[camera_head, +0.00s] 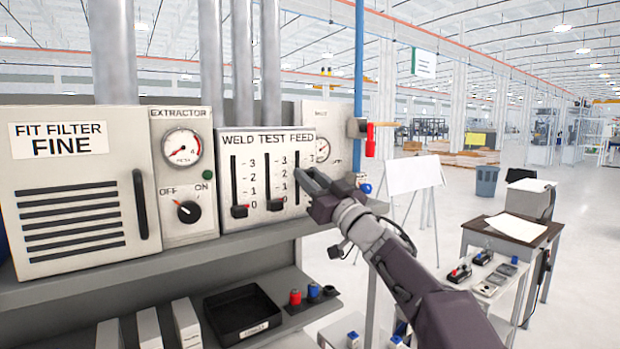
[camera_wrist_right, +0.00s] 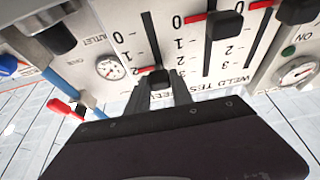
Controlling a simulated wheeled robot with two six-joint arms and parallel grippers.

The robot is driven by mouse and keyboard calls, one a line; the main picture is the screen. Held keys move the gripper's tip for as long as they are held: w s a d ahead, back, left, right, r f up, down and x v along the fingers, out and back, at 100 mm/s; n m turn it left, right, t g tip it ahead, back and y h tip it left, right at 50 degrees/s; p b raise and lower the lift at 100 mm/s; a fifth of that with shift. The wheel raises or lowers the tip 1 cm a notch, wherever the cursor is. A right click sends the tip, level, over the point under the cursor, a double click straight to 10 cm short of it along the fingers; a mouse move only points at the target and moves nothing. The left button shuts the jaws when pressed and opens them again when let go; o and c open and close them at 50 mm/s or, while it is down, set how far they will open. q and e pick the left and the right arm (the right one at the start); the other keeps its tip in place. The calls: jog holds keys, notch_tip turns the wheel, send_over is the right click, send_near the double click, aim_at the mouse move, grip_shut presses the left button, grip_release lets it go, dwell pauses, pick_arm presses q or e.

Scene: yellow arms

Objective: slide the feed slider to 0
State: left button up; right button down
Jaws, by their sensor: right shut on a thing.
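The weld, test and feed control panel (camera_head: 268,150) stands on the shelf, with three vertical slots marked 0 at the bottom up to 3. The feed slider's slot (camera_head: 297,199) is the rightmost in the head view. In the upside-down wrist view the feed slider knob (camera_wrist_right: 160,77) has a red pointer close to the 2 mark, above 0. My right gripper (camera_head: 303,181) reaches in from the right and is shut on this knob, partly hiding it in the head view. The test knob (camera_head: 275,205) and weld knob (camera_head: 239,211) sit at 0. My left gripper is not in view.
Left of the panel are the extractor box (camera_head: 182,175) with a dial and switch, and the filter cabinet (camera_head: 70,190). A blue pipe with a red-handled valve (camera_head: 370,140) stands to the right. The shelf edge (camera_head: 250,240) runs below the panel.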

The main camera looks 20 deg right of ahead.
aim_at(299, 194)
notch_tip(299, 194, down, 7)
jog(key=b, duration=0.5)
jog(key=shift+r+b, duration=0.1)
jog(key=shift+b, duration=0.2)
jog(key=shift+w, duration=0.15)
jog(key=c, duration=1.4)
grip_release()
jog(key=shift+o, duration=1.4)
jog(key=shift+r, duration=0.1)
